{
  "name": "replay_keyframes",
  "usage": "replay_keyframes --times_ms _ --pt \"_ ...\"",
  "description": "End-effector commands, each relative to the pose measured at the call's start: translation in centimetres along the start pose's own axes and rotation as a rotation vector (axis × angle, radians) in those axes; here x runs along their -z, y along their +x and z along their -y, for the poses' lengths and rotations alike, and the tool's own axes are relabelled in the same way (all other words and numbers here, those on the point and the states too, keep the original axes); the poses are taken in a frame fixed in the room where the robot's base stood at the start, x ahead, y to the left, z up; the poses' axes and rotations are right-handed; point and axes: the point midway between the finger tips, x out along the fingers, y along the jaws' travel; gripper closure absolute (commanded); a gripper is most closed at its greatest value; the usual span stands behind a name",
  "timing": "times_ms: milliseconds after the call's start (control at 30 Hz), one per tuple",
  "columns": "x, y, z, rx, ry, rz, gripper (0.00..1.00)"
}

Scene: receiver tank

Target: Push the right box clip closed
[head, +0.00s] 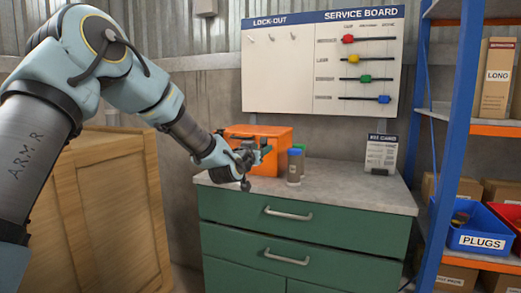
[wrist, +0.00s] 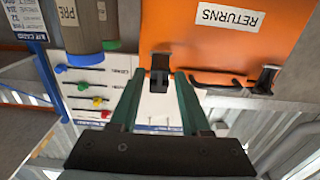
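The orange box (head: 270,132) stands on the green cabinet's grey top. In the wrist view, its orange face (wrist: 215,50) appears upside down with a RETURNS label. The right box clip (wrist: 160,68) is black and shows between my fingertips, on the side by the bottles. I cannot tell whether it touches them or how far it stands out. The other black clip (wrist: 265,78) is at the right of that view, past a dark handle (wrist: 220,80). My gripper (wrist: 160,78) is open, its green fingers apart with nothing held. In the head view my gripper (head: 262,152) covers part of the box front.
A grey bottle with a blue cap (head: 294,170) stands close right of my gripper, a green-capped one (head: 299,150) behind it. A card stand (head: 381,154) is at the counter's right back. Blue shelving (head: 455,100) stands right, a wooden crate (head: 110,210) left. The counter's front right is clear.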

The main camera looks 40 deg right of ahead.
Motion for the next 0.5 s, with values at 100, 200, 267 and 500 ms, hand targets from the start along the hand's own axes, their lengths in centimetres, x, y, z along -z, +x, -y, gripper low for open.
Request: replay_keyframes --times_ms 100,200,267,500 --pt "0.01 -0.01 0.00 0.000 0.000 0.000 0.68" --pt "0.01 -0.01 0.00 0.000 0.000 0.000 0.79" --pt "0.01 -0.01 0.01 0.000 0.000 0.000 0.86" --pt "0.01 -0.02 0.01 0.000 0.000 0.000 1.00"
